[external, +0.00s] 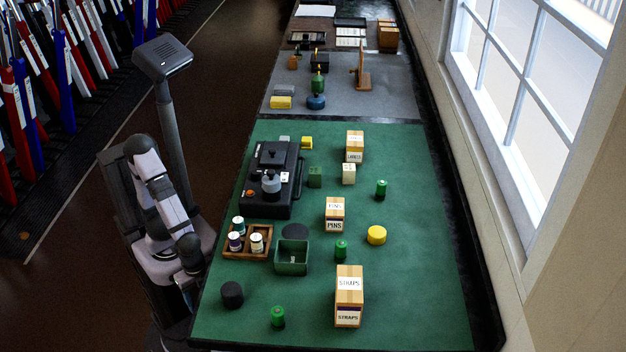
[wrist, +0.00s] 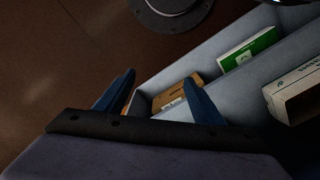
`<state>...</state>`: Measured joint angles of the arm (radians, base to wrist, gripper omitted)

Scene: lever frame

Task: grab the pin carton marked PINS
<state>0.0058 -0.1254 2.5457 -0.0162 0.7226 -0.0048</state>
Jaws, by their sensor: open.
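The pin carton marked PINS (external: 335,214), a tan box with white labels, stands upright near the middle of the green mat. My arm is folded beyond the mat's left edge, well apart from the carton. In the wrist view my gripper (wrist: 160,88) has its two blue fingers spread, with nothing held between them. The PINS carton cannot be made out in the wrist view. There, a grey-walled bin (wrist: 228,92) holds a brown box (wrist: 180,95), a green-and-white box (wrist: 249,49) and a white box (wrist: 294,92).
The STRAPS carton (external: 349,297) stands nearer, another labelled carton (external: 354,146) farther. A yellow cylinder (external: 376,235) and green cylinder (external: 341,249) are close to PINS. A black machine (external: 268,180), wooden tray (external: 247,255) and green bin (external: 292,266) lie between my arm and PINS.

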